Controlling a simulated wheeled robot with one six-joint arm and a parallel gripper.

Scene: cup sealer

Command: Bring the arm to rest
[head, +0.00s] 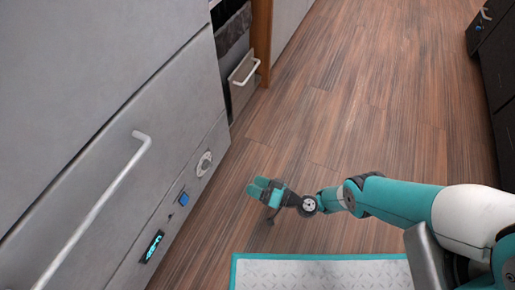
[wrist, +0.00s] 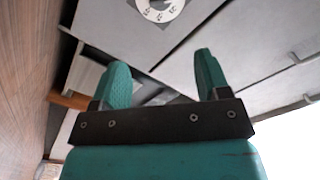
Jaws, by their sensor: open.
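My arm (head: 400,203) reaches in from the right in the head view, stretched out low over the wooden floor. My gripper (head: 263,190) is at its left end, in front of the grey appliance (head: 110,140) and apart from it. In the wrist view my gripper (wrist: 160,78) shows two teal fingers spread wide with nothing between them. The appliance front with its dial (wrist: 160,8) lies beyond the fingertips.
The appliance has a long bar handle (head: 95,212), a dial (head: 204,163), a blue button (head: 184,199) and a lit display (head: 152,246). A small drawer with a handle (head: 244,72) is farther back. Dark cabinets (head: 497,75) stand at the right. The wooden floor (head: 360,85) between is clear.

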